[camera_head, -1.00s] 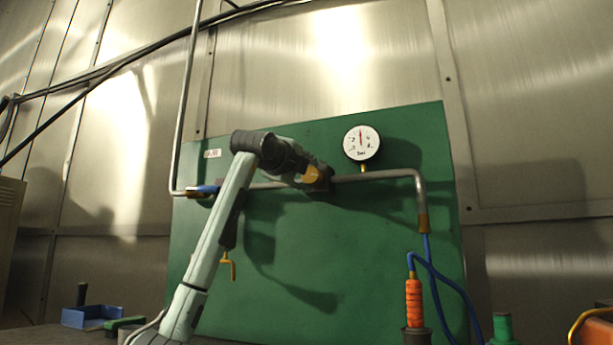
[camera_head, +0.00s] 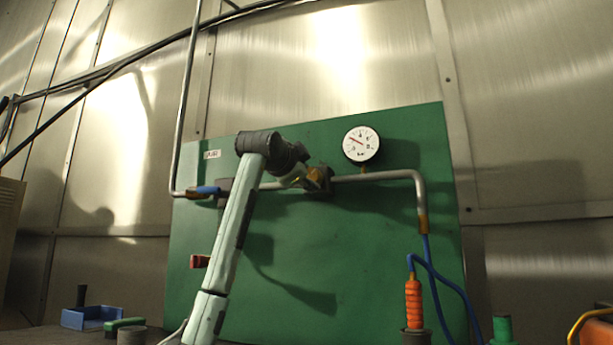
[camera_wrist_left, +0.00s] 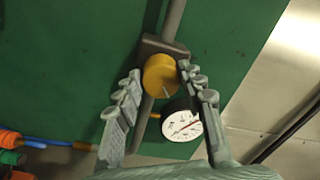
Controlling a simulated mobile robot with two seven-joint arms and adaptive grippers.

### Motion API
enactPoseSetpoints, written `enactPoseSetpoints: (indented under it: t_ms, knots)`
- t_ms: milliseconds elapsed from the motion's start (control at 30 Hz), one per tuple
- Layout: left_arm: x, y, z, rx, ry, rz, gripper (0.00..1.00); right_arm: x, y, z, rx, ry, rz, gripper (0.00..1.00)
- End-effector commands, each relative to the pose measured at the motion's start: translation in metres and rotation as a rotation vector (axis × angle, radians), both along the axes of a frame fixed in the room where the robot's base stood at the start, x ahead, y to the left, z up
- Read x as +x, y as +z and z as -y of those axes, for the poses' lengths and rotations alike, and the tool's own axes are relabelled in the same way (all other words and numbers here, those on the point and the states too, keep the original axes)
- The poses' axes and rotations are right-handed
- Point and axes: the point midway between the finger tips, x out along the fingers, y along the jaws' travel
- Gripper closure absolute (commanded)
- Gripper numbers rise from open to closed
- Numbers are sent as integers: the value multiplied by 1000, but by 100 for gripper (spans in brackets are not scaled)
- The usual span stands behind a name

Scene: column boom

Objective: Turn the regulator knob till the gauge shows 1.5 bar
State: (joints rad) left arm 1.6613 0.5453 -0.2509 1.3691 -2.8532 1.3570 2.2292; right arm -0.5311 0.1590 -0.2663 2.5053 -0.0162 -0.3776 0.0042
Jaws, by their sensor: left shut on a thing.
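The regulator knob (camera_wrist_left: 160,76) is yellow with a pale mark on its face. It sits on a dark body on the pipe and shows partly in the head view (camera_head: 318,176). My left gripper (camera_wrist_left: 159,71) is shut on the knob, one finger at each side; its arm hides part of the knob in the head view. The round white gauge (camera_head: 361,144) stands above the pipe, right of the knob. Its red needle points to the upper left; the numbers are too small to read surely. The gauge also shows in the wrist view (camera_wrist_left: 182,125). My right gripper is out of view.
A green panel (camera_head: 370,260) carries the grey pipe (camera_head: 385,176). A blue-handled valve (camera_head: 207,190) and a red part (camera_head: 200,261) are left of my arm. An orange-sleeved fitting (camera_head: 413,300) with a blue hose stands below right. A blue tray (camera_head: 88,317) is lower left.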

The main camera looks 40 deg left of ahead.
Motion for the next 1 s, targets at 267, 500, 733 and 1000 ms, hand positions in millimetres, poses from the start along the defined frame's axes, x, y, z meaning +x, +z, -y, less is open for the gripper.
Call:
enactPoseSetpoints:
  t_ms: [267,500,733,1000]
  knots:
    - [0,-1,0,-79,0,17,90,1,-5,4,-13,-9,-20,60]
    - [0,-1,0,-94,0,20,90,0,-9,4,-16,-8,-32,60]
    - [0,-1,0,-93,0,20,90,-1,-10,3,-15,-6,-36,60]
    - [0,-1,0,-92,0,21,40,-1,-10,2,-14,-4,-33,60]
